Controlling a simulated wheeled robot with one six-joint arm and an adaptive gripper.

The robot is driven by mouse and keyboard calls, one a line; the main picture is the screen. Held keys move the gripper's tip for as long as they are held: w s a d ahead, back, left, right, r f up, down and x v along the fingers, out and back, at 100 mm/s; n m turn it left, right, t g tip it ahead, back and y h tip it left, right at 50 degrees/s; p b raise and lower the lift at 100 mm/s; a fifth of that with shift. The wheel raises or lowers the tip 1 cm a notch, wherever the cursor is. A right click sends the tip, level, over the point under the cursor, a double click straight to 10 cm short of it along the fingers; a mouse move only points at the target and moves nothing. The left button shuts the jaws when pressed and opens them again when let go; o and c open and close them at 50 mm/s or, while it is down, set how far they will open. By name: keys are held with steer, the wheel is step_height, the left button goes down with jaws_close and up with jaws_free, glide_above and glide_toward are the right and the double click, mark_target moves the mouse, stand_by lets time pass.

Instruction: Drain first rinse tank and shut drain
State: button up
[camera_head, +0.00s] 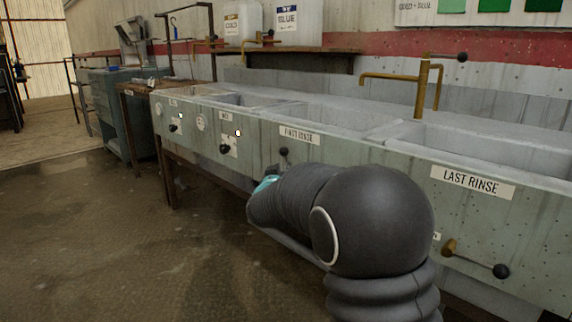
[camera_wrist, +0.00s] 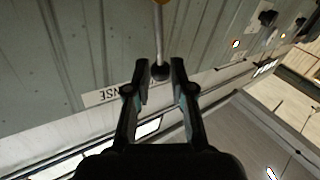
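The first rinse tank (camera_head: 340,119) is the grey basin behind the "FIRST RINSE" label (camera_head: 299,136). Its drain lever stands upright, with a black knob (camera_head: 284,152) on top; my arm hides its lower part in the head view. In the wrist view, turned upside down, the lever's rod (camera_wrist: 159,38) runs from a brass pivot to the black knob (camera_wrist: 160,73). My gripper (camera_wrist: 161,66) is open, its fingertips on either side of the knob with gaps visible. Whether it touches the knob cannot be told. The water level in the tank cannot be made out.
The last rinse tank (camera_head: 500,150) is at the right, its drain lever (camera_head: 475,259) lying nearly level. A brass tap (camera_head: 421,85) rises behind the tanks. The floor (camera_head: 100,240) at front left is clear.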

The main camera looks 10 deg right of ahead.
mark_target(285, 162)
steer(key=x, duration=0.6)
jaws_close()
